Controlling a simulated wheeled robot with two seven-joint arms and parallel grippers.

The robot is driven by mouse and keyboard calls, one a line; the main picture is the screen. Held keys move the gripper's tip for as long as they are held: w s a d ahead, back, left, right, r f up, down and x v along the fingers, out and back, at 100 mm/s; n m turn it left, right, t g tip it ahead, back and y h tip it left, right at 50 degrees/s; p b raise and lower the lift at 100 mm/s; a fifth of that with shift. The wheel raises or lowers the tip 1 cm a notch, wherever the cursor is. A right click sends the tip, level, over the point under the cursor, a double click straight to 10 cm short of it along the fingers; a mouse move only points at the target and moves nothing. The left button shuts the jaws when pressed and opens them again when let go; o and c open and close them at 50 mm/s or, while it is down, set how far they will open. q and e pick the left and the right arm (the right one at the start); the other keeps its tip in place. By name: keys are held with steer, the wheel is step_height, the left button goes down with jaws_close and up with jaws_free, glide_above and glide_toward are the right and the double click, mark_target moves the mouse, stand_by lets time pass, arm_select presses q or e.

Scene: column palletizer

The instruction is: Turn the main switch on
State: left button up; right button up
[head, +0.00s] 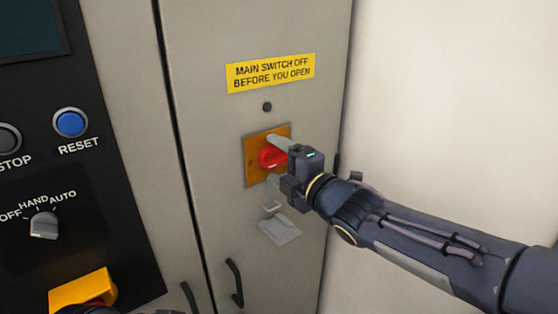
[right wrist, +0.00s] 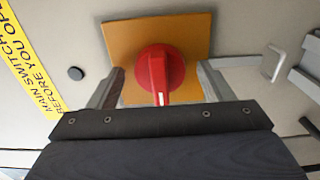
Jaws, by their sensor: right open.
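The main switch is a red rotary knob (head: 270,157) on an orange-yellow square plate (head: 252,172) on the grey cabinet door. In the right wrist view, the knob (right wrist: 160,68) sits in front of the plate (right wrist: 193,27), with a white mark on its handle. My right gripper (head: 277,165) is at the switch, its jaws open. In the right wrist view, its fingers (right wrist: 161,80) stand on either side of the knob, with gaps visible to both sides. The fingers partly hide the knob in the head view. My left gripper cannot be made out.
A yellow warning label (head: 270,73) and a small dark round (head: 267,107) are above the switch. A grey latch (head: 280,229) juts out below it, with a black handle (head: 235,283) lower left. A black control panel (head: 75,190) stands left. The wall (head: 450,110) at right is bare.

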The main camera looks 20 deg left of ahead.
steer(key=c, duration=1)
